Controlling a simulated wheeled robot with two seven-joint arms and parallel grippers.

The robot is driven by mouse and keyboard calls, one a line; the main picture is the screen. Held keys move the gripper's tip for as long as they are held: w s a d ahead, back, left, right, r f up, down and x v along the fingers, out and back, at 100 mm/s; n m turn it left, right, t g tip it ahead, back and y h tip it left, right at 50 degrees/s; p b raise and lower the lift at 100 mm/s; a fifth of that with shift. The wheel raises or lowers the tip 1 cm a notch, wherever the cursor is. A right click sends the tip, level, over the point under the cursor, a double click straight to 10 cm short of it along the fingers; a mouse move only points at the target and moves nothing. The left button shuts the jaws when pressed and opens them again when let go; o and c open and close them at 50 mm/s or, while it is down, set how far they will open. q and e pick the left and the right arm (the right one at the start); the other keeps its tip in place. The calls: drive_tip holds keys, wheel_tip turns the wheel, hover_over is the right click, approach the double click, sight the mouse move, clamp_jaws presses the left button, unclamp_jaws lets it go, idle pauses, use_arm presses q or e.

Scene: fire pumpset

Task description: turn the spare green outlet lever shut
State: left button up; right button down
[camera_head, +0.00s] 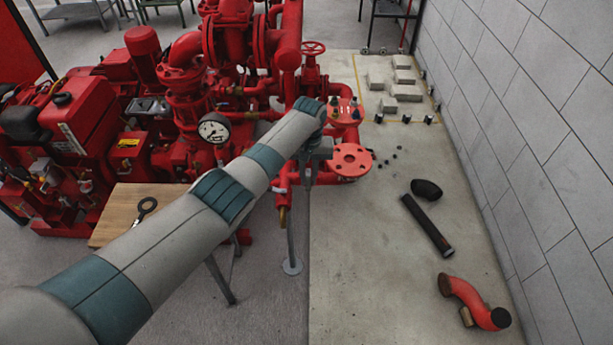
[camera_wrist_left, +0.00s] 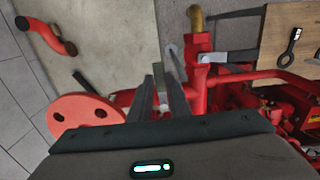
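My left arm reaches across the head view to the pump outlet pipes. Its gripper (camera_head: 308,172) is beside a red round flange (camera_head: 351,160), pointing down. In the left wrist view, the two grey fingers (camera_wrist_left: 166,88) are close together with a narrow gap. A pale grey piece shows in or behind the gap; I cannot tell whether they grip it. A red outlet fitting (camera_wrist_left: 198,72) with a brass end (camera_wrist_left: 196,20) is just right of the fingers. No green lever can be made out; the arm and gripper may hide it. My right gripper is not in view.
The red pumpset (camera_head: 190,120) fills the back left. A wooden table (camera_head: 118,212) with a ring-headed tool (camera_head: 146,206) stands beside my arm. A black pipe (camera_head: 428,225) and a red bent pipe (camera_head: 470,300) lie on the floor. A block wall (camera_head: 540,130) bounds the right.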

sight(308, 182)
use_arm(q)
drive_tip(key=o, duration=0.3)
drive_tip(key=shift+w+r, duration=0.1)
drive_tip(key=shift+o, duration=0.2)
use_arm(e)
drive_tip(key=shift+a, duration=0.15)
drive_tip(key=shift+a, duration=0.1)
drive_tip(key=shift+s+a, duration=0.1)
